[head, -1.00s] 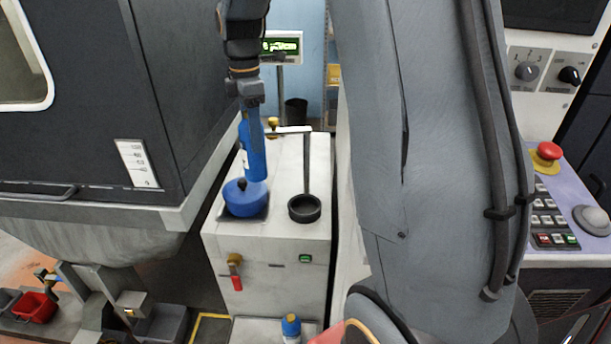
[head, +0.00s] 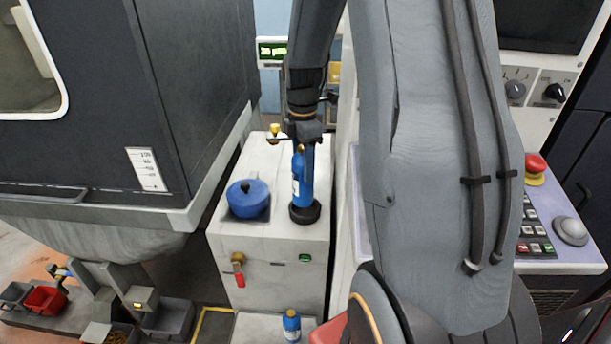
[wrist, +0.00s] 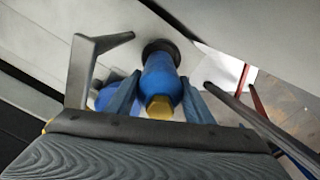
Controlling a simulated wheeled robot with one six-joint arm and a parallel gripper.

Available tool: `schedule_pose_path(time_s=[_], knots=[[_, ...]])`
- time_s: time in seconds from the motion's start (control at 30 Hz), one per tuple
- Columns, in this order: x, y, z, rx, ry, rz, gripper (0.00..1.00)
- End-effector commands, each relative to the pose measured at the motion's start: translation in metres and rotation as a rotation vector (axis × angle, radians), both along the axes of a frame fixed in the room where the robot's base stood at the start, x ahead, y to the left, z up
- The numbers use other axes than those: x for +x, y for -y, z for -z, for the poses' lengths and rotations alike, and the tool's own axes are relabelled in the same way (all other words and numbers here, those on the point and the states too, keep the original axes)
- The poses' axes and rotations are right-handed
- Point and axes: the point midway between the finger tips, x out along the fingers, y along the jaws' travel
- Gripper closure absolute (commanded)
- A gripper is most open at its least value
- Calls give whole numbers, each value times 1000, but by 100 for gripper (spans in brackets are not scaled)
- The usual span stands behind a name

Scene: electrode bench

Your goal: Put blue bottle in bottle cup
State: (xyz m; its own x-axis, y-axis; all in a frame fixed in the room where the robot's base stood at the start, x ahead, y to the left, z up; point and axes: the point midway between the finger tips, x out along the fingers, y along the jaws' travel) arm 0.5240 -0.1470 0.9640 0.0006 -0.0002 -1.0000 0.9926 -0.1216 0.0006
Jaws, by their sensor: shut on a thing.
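The blue bottle (head: 301,186) stands upright in my gripper (head: 304,150), with a white label facing the head camera. Its yellow cap also shows in the wrist view (wrist: 160,107). My gripper is shut on the upper part of the bottle, with one finger on each side in the wrist view (wrist: 160,100). The black bottle cup (head: 305,215) is on the white cabinet top, directly below the bottle. The bottle's lower end overlaps the cup's mouth in both views. I cannot tell whether it rests on the cup's floor or hangs slightly above.
A blue lidded pot (head: 247,200) sits left of the cup on the white cabinet (head: 265,255). Another blue bottle (head: 291,326) stands on a low ledge in front. A dark machine fills the left.

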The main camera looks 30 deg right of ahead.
Motion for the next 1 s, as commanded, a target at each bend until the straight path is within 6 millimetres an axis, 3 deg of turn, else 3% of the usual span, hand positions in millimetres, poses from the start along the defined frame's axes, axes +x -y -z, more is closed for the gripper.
schedule_pose_path(time_s=[0.27, 0.4, 0.9, 0.93, 1.0], knots=[[0, 0, 17, 0, -1, 0, 98], [-1, -1, 36, 0, -2, 0, 98], [-2, 3, 47, 0, 1, 0, 98], [-3, 3, 47, 0, 0, 0, 49], [-3, 3, 47, 0, 0, 0, 38]])
